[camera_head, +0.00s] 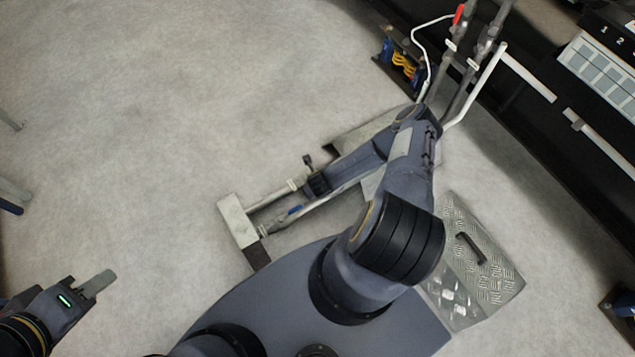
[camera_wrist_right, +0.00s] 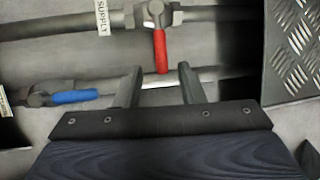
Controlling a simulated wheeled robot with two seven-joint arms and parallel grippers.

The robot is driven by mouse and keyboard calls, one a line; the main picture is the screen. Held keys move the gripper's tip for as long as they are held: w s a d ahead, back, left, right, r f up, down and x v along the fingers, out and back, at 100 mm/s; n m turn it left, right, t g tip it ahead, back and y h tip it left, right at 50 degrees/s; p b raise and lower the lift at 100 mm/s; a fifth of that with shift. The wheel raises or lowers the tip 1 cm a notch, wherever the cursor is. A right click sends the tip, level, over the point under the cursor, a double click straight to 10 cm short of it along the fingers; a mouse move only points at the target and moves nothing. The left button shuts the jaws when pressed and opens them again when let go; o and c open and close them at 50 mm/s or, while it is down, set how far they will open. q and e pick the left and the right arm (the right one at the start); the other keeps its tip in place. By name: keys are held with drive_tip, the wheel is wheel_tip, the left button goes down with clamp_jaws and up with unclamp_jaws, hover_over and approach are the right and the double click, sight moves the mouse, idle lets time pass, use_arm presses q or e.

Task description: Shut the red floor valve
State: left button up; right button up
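The red valve handle (camera_wrist_right: 160,52) shows in the right wrist view. It hangs from a valve body on a grey pipe tagged SUPPLY (camera_wrist_right: 102,17) and points across that pipe. My right gripper (camera_wrist_right: 158,78) is open, its two fingers apart, with the handle's free end between the fingertip lines; I see no contact. In the head view my right gripper (camera_head: 318,184) is low over the floor pipes, and I cannot make out the red floor handle there. My left gripper (camera_head: 100,284) is at the lower left, away from the pipes; its finger gap does not show.
A blue handle (camera_wrist_right: 75,96) lies along the neighbouring pipe. A tread-plate cover (camera_head: 470,262) with a black handle is at right. Another red handle (camera_head: 458,14) is on upright pipes at the top. A white block (camera_head: 236,219) stands at the pipes' left end. Left floor is mostly clear.

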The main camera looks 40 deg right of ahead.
drive_tip(key=shift+p+v, duration=0.5)
drive_tip(key=shift+v, duration=1.4)
